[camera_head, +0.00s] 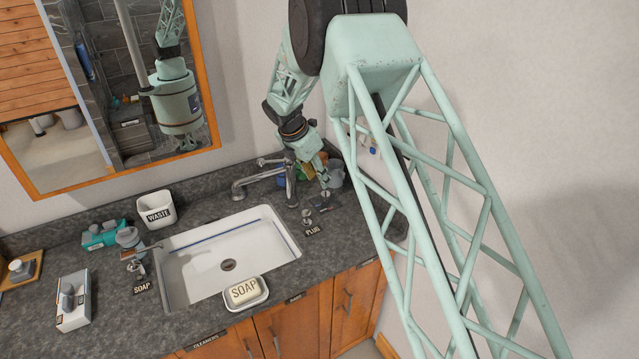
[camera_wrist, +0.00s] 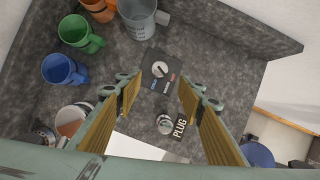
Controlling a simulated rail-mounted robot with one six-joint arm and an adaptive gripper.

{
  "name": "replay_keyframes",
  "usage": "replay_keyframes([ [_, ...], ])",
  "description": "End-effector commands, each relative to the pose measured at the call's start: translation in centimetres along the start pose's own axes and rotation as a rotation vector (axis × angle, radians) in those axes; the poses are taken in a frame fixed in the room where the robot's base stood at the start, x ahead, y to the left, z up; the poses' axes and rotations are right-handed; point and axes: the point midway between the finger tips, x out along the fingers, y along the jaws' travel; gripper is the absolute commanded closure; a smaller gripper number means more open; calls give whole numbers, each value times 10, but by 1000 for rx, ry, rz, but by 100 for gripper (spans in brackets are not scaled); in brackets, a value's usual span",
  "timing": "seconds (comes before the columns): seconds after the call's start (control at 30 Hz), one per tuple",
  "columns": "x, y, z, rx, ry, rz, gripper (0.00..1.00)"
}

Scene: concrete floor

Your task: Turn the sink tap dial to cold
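The tap dial (camera_wrist: 160,69) is a small round metal knob on a dark plate, seen between and just beyond my fingertips in the wrist view. The plate has a blue mark at its lower left and a red mark at its lower right. The dial's exact setting is too small to read. My gripper (camera_wrist: 160,92) is open, with a yellow-padded finger on each side and nothing between them. In the head view my gripper (camera_head: 323,178) is above the plate at the counter's back right. The sink tap (camera_head: 290,178) stands left of it, behind the white sink (camera_head: 183,266).
A plug knob (camera_wrist: 165,124) with a PLUG label sits close to the dial. Green (camera_wrist: 80,34) and blue (camera_wrist: 64,69) mugs and a grey cup (camera_wrist: 140,18) stand nearby. A soap dish (camera_head: 246,305) is at the sink's front; a waste bin (camera_head: 156,209) stands behind left.

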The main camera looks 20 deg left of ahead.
Motion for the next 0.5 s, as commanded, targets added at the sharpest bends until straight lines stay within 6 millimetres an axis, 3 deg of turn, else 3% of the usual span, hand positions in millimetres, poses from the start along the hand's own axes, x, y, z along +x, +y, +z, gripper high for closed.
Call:
replay_keyframes([
  [0.2, -14, 0, 0, 0, 0, 1, 64],
  [0.5, -16, 0, 0, 0, 0, 1, 64],
])
